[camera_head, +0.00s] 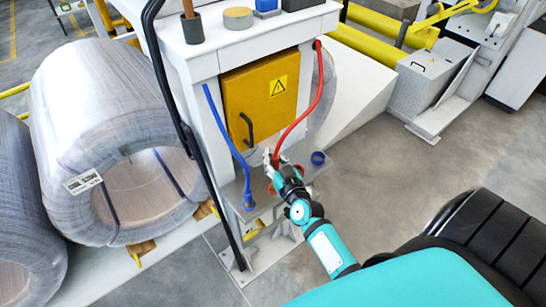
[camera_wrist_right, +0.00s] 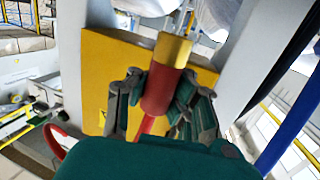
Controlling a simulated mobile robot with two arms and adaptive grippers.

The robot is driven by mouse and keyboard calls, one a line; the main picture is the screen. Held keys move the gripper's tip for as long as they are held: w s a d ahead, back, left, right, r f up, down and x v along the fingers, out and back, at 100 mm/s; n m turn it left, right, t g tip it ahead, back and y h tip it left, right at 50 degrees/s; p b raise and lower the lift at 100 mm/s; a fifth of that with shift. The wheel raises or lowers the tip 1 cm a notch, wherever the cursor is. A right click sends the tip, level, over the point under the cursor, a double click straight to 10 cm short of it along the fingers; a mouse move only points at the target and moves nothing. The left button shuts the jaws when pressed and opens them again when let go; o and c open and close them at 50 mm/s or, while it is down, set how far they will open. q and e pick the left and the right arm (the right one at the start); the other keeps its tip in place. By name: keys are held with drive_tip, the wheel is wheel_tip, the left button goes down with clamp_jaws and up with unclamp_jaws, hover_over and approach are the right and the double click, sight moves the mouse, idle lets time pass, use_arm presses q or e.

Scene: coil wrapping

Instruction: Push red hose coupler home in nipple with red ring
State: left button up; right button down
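The red hose (camera_head: 300,118) hangs from the upper right of the white machine's front and runs down to my right gripper (camera_head: 272,158). In the right wrist view, the fingers of my right gripper (camera_wrist_right: 162,98) are closed on both sides of the red coupler (camera_wrist_right: 161,88), which has a brass-coloured end (camera_wrist_right: 173,50). The red hose (camera_wrist_right: 146,125) leaves the coupler toward the wrist. In the head view, bits of red show around the gripper, just above the grey shelf; the red-ringed nipple is largely hidden there, and I cannot tell whether the coupler touches it. My left gripper is not in view.
A blue hose (camera_head: 226,137) ends at the grey shelf (camera_head: 233,188) left of my gripper. The yellow cabinet door (camera_head: 262,95) is behind. A large wrapped coil (camera_head: 95,110) stands at left. Floor at right is clear.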

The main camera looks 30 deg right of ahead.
drive_tip(key=shift+a+r, duration=0.1)
drive_tip(key=shift+f+b, duration=0.55)
drive_tip(key=shift+f, duration=0.25)
wheel_tip(320, 180, down, 3)
drive_tip(key=b, duration=0.2)
drive_tip(key=shift+f+b, duration=0.15)
drive_tip(key=shift+b, duration=0.2)
drive_tip(key=shift+f+b, duration=0.35)
drive_tip(key=shift+f, duration=0.05)
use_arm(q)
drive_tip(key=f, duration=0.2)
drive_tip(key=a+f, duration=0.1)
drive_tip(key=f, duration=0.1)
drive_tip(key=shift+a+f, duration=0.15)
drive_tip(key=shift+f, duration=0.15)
use_arm(e)
drive_tip(key=shift+f, duration=0.1)
use_arm(q)
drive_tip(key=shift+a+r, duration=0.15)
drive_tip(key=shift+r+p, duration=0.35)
drive_tip(key=shift+p, duration=0.1)
